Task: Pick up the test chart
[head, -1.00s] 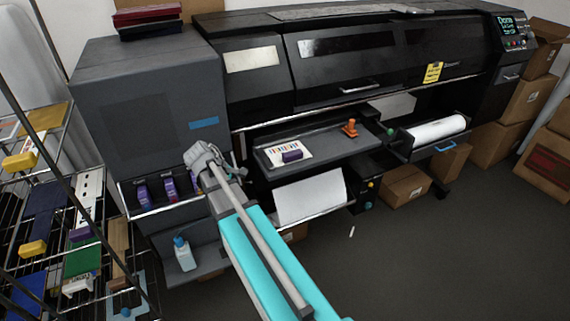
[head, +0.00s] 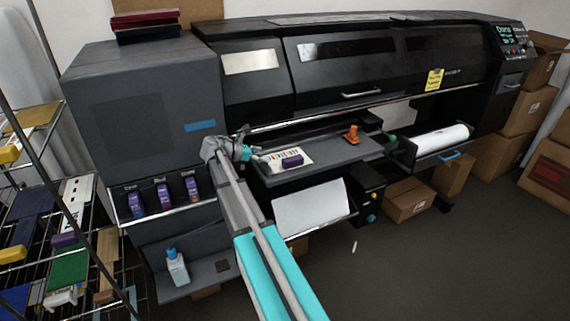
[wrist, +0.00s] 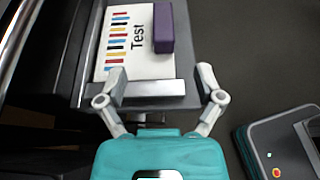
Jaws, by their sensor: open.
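The test chart (head: 283,165) is a white card with coloured bars, and in the wrist view (wrist: 124,48) the word "Test" reads along it. It lies on the left end of the grey printer shelf (head: 325,155). A purple block (head: 292,161) sits on one side of the chart, also seen in the wrist view (wrist: 163,28). My gripper (wrist: 162,78) has its two fingers spread wide and empty at the near edge of the shelf, short of the purple block. In the head view my gripper (head: 255,154) is just left of the chart.
An orange object (head: 352,134) stands on the shelf right of the chart. A white sheet (head: 310,207) hangs below the shelf. Purple ink cartridges (head: 163,196) stand at the left, above a blue-white bottle (head: 177,267). A paper roll (head: 440,138) is at the right.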

